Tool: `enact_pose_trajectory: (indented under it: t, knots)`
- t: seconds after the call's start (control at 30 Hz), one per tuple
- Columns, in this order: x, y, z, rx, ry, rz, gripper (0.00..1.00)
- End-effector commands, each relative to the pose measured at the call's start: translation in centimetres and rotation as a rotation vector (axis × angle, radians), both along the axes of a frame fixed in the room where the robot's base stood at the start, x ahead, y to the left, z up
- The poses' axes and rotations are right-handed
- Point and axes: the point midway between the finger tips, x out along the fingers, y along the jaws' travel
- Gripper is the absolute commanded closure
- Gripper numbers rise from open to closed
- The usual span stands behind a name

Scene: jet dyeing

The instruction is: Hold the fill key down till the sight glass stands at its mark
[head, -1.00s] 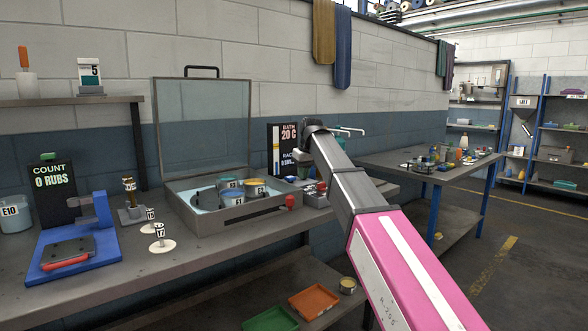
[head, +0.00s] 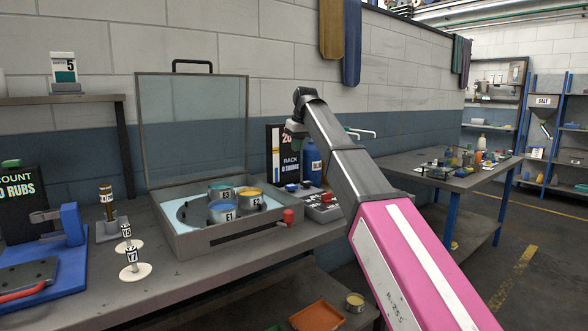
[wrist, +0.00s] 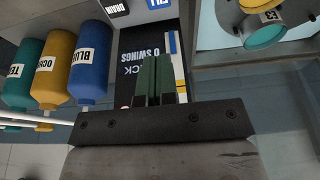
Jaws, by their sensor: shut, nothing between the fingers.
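My gripper (head: 297,131) is shut and empty, in front of the dark display board (head: 288,160) at the back of the bench. Its dark green fingers (wrist: 153,78) show closed together in the wrist view. The board reads "RACK 0 SWINGS" and bears a narrow upright strip in yellow, white and blue (head: 276,160), which seems to be the sight glass; I cannot make out its mark. The key box (head: 322,207) stands on the bench below the gripper.
An open-lidded bath (head: 205,241) with several labelled pots and a red knob (head: 289,216) stands left of the key box. Blue (wrist: 90,65), ochre (wrist: 55,70) and teal (wrist: 22,75) bottles stand close beside the board. A second table (head: 440,175) is at the right.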

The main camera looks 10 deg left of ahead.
Motion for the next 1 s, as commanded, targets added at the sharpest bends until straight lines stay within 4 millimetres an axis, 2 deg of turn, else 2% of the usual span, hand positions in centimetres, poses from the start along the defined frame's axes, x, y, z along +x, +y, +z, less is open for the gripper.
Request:
enact_pose_trajectory:
  t: [0.17,0.57,0.7,0.83,1.0]
  knots:
    - [0.3,0.4,-2.2,-0.001,0.001,0.000,1.00]
    - [1.7,2.0,-9.3,-0.001,0.002,-0.001,1.00]
    - [1.7,2.0,-11.3,-0.001,0.001,-0.001,1.00]
    - [1.7,2.0,-12.6,0.000,0.000,0.000,1.00]
    - [1.8,2.1,-13.2,0.000,-0.001,0.000,1.00]
